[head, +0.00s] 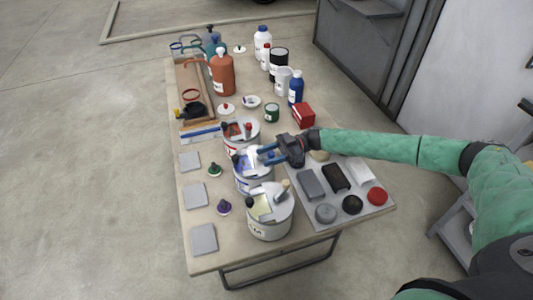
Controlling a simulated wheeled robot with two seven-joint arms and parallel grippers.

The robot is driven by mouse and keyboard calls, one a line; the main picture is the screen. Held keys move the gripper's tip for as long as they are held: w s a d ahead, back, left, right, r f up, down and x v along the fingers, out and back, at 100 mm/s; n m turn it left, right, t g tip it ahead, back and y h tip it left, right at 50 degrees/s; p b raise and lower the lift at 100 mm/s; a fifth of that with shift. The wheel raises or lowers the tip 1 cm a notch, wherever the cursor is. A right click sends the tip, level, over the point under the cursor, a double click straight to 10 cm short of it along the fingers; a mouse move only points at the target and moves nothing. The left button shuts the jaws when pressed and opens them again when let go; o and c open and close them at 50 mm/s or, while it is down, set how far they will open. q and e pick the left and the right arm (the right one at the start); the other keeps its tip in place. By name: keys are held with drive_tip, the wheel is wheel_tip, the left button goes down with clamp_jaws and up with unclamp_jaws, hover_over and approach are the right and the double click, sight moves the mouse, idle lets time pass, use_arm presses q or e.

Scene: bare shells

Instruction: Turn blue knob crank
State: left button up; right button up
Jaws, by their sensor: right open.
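Three metal paint cans with lids stand in a row on the table. The middle can (252,184) has blue on its lid and label, and my right gripper partly covers its top. I cannot make out the blue knob of its crank clearly. My right gripper (263,154) reaches in from the right with its fingers pointing left, just over the middle can's lid. It is open, and I cannot tell whether it touches the crank. My left gripper is not in view.
The red-marked can (240,142) stands behind and the yellow-marked can (268,229) in front, both close to the gripper. A grey mat (338,208) with blocks and discs lies right. Bottles, including an orange one (222,75), stand at the back. Square grey pads (203,239) line the left edge.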

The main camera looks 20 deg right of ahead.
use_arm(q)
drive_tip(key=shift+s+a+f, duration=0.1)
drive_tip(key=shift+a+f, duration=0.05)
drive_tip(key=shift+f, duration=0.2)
use_arm(e)
drive_tip(key=shift+a, duration=0.4)
clamp_jaws()
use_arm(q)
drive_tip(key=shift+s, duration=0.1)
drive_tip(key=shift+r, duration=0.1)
